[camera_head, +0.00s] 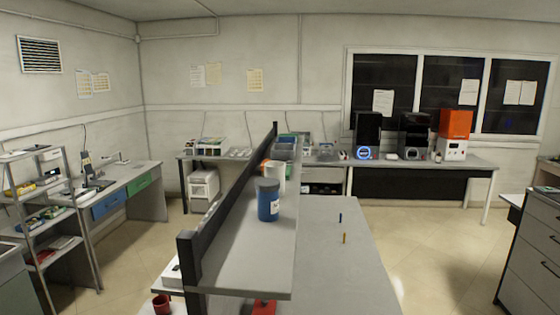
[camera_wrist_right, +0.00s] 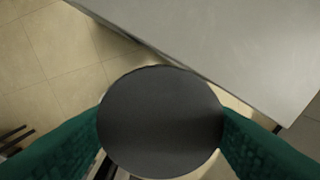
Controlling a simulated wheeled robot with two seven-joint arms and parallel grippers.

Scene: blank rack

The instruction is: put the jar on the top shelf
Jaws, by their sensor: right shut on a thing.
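My right gripper (camera_wrist_right: 160,125) shows in the right wrist view, its two green fingers shut on the sides of a jar with a round dark grey top (camera_wrist_right: 160,110). Only the top of this jar shows; its body is hidden below. It is held over the tiled floor beside a grey flat surface (camera_wrist_right: 230,50). In the head view the long grey top shelf (camera_head: 245,262) runs away from me. A blue jar with a grey lid (camera_head: 268,203) stands upright on it. Neither gripper shows in the head view.
A white container (camera_head: 273,178) and other things stand farther back on the shelf. A dark rail (camera_head: 230,195) runs along the shelf's left side. The shelf's near end is bare. A grey table (camera_head: 335,260) lies to the right, with two small pegs. A red object (camera_head: 264,307) is under the shelf.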

